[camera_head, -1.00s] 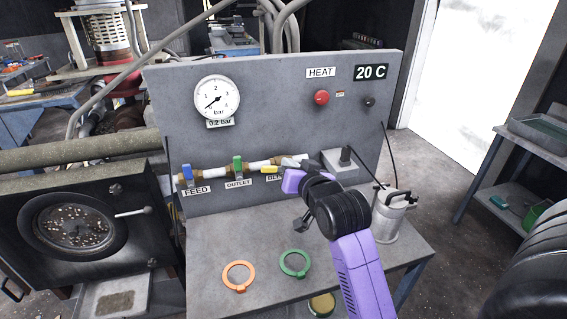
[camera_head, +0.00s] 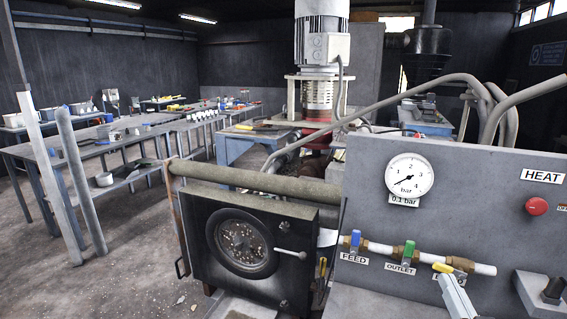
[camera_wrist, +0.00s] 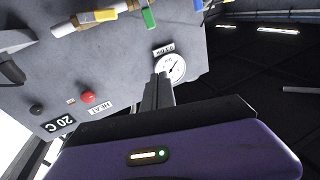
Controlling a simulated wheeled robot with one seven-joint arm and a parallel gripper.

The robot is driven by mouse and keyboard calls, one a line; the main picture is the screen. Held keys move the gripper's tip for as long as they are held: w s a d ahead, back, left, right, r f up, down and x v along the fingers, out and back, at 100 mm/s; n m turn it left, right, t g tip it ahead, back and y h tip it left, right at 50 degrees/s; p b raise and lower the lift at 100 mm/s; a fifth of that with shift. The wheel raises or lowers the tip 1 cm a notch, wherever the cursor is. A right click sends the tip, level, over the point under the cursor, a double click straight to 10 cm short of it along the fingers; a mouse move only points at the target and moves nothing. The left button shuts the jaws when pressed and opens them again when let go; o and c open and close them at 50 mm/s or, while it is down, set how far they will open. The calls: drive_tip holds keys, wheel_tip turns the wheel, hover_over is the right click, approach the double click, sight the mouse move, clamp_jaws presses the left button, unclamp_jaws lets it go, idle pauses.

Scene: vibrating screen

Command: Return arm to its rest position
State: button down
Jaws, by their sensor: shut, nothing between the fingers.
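My gripper (camera_wrist: 161,80) shows in the wrist view as dark fingers in front of my purple wrist housing. The fingers are together and empty. In that view they point toward the pressure gauge (camera_wrist: 172,68) on the grey panel, and nothing is seen touching them. In the head view my purple arm and gripper do not show clearly. A pale bar near the yellow valve handle at the lower right is hard to identify. The gauge (camera_head: 409,175) reads near 0.1 bar in the head view.
The grey panel (camera_head: 450,165) carries a blue feed handle (camera_head: 355,240), a green outlet handle (camera_head: 408,252) and a red heat button (camera_head: 537,206). A dark box with a round window (camera_head: 242,243) stands left of it. Long benches (camera_head: 110,145) line the left; floor there is open.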

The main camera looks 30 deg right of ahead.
drive_tip(key=s+a+f+n+t+y+b, duration=0.1)
drive_tip(key=s+a+f+n+y, duration=0.25)
drive_tip(key=a, duration=0.45)
drive_tip(key=s+a+f+n+t+y, duration=0.1)
drive_tip(key=s+a+f+n+y, duration=0.15)
drive_tip(key=a+f, duration=0.4)
drive_tip(key=s+a+f+n+g+y+b, duration=0.1)
drive_tip(key=s+a+f+g+y, duration=0.2)
drive_tip(key=s+a, duration=0.9)
wheel_tip(320, 180, down, 2)
drive_tip(key=shift+s+f+n+y, duration=0.2)
drive_tip(key=shift+s+n+y, duration=0.2)
drive_tip(key=shift+s+y, duration=0.5)
drive_tip(key=shift+w, duration=0.1)
